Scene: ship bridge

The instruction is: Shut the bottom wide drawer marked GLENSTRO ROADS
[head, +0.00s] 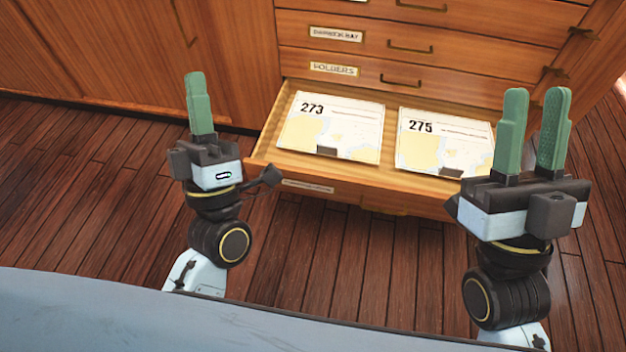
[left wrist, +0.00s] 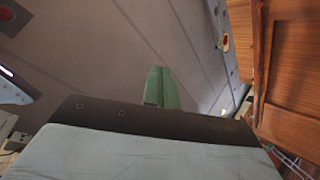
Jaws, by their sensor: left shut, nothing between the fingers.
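The bottom wide drawer (head: 345,192) is pulled out from the wooden cabinet. Its front label (head: 308,186) is too small and oblique to read. Two folders or charts lie in it, one marked 273 (head: 328,125) and one marked 275 (head: 440,140). My left gripper (head: 196,100) is shut and empty, fingers pointing up, just left of the drawer's left front corner. Its green fingers also show in the left wrist view (left wrist: 161,88). My right gripper (head: 530,125) is open and empty, fingers apart, in front of the drawer's right end and hiding part of it.
Wooden panelling (head: 110,60) runs to the left. The plank floor (head: 85,190) in front of the drawer is clear.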

